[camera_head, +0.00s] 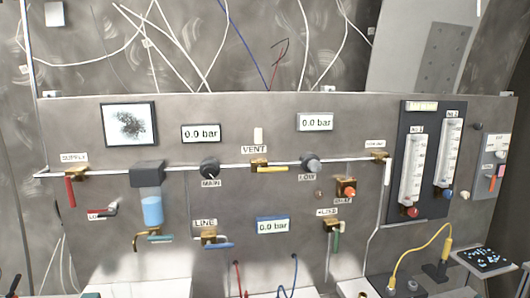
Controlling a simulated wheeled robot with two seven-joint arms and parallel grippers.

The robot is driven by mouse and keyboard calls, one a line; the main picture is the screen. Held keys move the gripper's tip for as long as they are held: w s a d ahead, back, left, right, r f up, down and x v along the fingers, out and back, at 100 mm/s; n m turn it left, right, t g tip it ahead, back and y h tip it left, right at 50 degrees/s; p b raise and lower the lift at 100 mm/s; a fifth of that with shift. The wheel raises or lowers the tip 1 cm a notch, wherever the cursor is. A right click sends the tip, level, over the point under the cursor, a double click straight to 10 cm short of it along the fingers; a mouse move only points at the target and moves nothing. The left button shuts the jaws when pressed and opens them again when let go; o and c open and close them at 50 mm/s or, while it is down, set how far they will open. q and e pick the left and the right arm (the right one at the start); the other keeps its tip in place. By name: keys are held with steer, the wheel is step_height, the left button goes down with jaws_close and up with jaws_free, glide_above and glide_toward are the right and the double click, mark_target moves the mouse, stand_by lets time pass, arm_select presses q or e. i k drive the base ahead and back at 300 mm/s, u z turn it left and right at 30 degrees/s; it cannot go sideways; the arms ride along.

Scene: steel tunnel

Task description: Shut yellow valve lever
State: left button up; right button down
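The yellow valve lever (272,169) is on the brass valve under the VENT label (255,149), in the upper middle of the grey panel. The lever lies level, pointing right, roughly in line with the white pipe and just below it. Neither of my grippers can be made out in the head view, and nothing touches the lever.
A red lever (70,191) hangs at left, a white lever (387,172) at right. Space before the vent valve is clear.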

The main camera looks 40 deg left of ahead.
mark_target(261, 170)
steer(key=u, duration=0.9)
steer(key=i, duration=0.85)
steer(key=u, duration=0.95)
